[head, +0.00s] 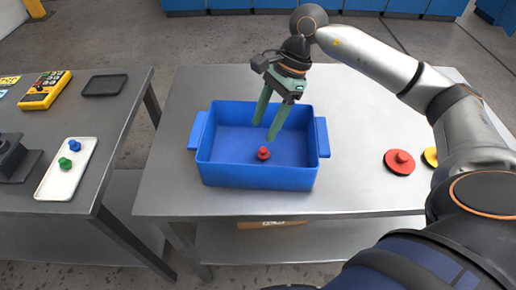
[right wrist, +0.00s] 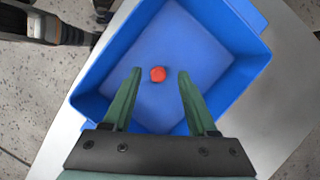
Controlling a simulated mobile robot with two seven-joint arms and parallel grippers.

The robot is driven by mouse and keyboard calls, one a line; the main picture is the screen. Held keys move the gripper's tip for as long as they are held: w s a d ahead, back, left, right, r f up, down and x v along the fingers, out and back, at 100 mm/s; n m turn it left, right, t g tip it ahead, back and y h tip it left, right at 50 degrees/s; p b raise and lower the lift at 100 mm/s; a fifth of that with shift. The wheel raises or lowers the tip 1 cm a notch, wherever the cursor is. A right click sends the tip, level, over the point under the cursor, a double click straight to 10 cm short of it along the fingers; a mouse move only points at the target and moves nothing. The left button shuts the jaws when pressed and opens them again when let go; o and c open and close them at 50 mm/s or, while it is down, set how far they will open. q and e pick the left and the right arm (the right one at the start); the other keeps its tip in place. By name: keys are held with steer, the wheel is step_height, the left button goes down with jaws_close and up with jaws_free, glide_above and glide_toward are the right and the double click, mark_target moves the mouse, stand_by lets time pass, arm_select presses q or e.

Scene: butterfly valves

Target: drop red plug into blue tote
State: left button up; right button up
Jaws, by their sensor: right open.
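The red plug (head: 263,153) lies on the floor of the blue tote (head: 250,177), near its front wall in the head view. In the right wrist view the red plug (right wrist: 158,74) shows beyond and between the fingertips, clear of them, inside the blue tote (right wrist: 245,75). My right gripper (head: 266,130) is open and empty, its green fingers pointing down into the tote. The right gripper (right wrist: 157,74) also shows open in the right wrist view. My left gripper cannot be made out in the head view.
The tote stands on a steel table (head: 170,190). A red disc with a knob (head: 400,161) and a partly hidden yellow one (head: 430,156) lie to its right. On the left table are a white tray (head: 67,180) with blue and green plugs, a black tray (head: 105,85) and a yellow device (head: 45,90).

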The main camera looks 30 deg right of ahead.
steer(key=v, duration=1.2)
steer(key=shift+d+r, duration=0.15)
steer(key=shift+r, duration=0.1)
